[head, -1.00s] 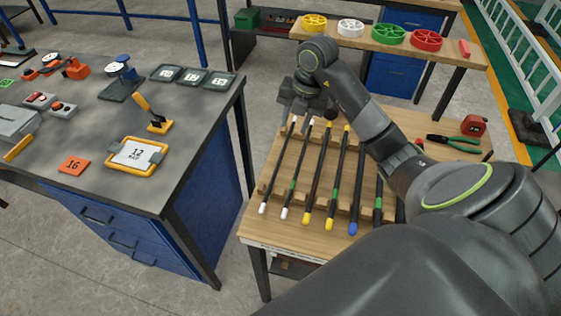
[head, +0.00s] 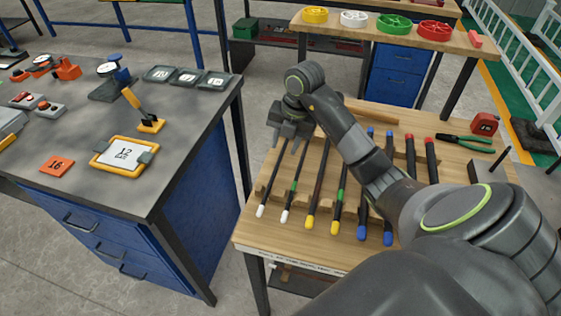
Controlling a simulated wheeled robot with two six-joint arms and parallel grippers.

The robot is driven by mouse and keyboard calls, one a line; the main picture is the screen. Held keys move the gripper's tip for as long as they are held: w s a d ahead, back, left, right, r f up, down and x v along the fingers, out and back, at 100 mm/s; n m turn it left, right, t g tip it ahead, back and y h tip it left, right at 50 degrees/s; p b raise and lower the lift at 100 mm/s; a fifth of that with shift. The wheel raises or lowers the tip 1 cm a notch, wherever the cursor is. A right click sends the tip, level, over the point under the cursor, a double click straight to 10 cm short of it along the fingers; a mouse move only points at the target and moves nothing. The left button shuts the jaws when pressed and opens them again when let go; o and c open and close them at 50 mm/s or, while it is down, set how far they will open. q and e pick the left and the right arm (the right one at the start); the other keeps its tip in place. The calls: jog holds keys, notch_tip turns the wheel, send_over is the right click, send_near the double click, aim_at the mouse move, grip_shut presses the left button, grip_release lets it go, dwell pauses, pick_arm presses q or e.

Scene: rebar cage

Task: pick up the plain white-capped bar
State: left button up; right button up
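The plain white-capped bar (head: 270,185) is the leftmost dark bar on the wooden table, its near white cap low at the left. Beside it on the right lies another white-capped bar (head: 293,185) with a green band. My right gripper (head: 289,146) points down over the far ends of these two bars and hides their far caps. Its fingers look spread apart, and I see no bar lifted. I cannot tell whether the fingers touch a bar. My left gripper is out of view.
Yellow-capped (head: 318,185) and blue-capped bars (head: 364,205) lie to the right on the notched rack, partly behind my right arm. Red-capped bars (head: 431,155), pliers (head: 465,141) and a red tape measure (head: 484,124) are farther right. A grey workbench (head: 185,125) stands left.

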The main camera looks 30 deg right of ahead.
aim_at(281, 156)
jog(key=f, duration=0.3)
jog(key=shift+w+a+f+p, duration=0.25)
jog(key=shift+w+a+p, duration=0.05)
jog(key=shift+w, duration=0.05)
jog(key=shift+c, duration=0.2)
grip_shut()
